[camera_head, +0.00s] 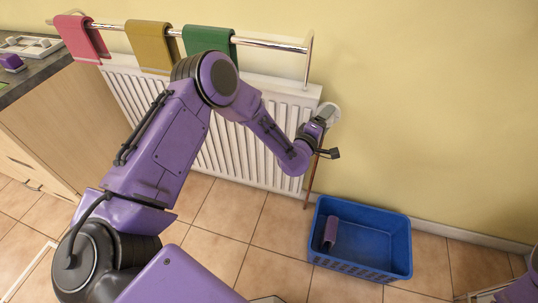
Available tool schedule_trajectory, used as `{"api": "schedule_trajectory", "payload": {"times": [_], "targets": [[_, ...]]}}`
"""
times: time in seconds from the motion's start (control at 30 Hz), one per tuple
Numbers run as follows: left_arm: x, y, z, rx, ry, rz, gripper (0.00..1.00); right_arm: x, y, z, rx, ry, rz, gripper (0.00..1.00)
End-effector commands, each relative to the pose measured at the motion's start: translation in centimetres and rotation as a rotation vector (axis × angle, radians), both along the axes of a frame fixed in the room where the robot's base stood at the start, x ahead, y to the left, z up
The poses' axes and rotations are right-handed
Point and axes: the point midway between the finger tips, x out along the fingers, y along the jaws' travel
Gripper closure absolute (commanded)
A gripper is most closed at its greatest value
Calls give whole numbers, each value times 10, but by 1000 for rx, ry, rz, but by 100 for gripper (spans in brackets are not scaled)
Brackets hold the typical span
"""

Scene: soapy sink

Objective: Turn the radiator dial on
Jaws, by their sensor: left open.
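The radiator (225,155) is white and ribbed and stands against the yellow wall. The round white dial (329,112) is at its upper right end. My left arm reaches across the front of the radiator. My left gripper (322,122) is open at the dial and partly covers it. I cannot tell whether the fingers touch the dial, and any marking on it is too small to read. My right gripper does not show; only purple parts of mine appear at the lower right edge.
A chrome rail (270,43) above the radiator carries pink (80,37), mustard (150,46) and green (207,40) towels. A blue crate (398,240) holding a purple item (331,232) stands on the tiled floor below. A wooden cabinet (65,120) is at left.

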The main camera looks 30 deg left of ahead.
Motion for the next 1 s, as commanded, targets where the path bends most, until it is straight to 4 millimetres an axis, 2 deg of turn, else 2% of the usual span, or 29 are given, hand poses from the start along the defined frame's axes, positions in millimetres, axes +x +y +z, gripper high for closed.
{"api": "schedule_trajectory", "payload": {"times": [0.03,0.17,0.2,0.27,0.6,0.63,0.67,0.7,1.0], "targets": [[0,1,-12,-133,-38,5,30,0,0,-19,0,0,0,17],[0,1,-11,-550,-159,5,30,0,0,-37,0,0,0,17],[-6,-1,-5,-613,-175,0,30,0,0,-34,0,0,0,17],[-21,-2,-4,-598,-169,-2,30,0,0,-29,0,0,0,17],[-101,-4,-23,-591,-166,-3,30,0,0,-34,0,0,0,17],[-108,-4,-20,-574,-152,1,30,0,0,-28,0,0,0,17],[-113,-7,-15,-513,-104,8,30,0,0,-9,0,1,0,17],[-121,-8,-19,-440,-44,17,30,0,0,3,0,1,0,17],[-185,-5,-51,6,313,16,30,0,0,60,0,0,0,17]]}}
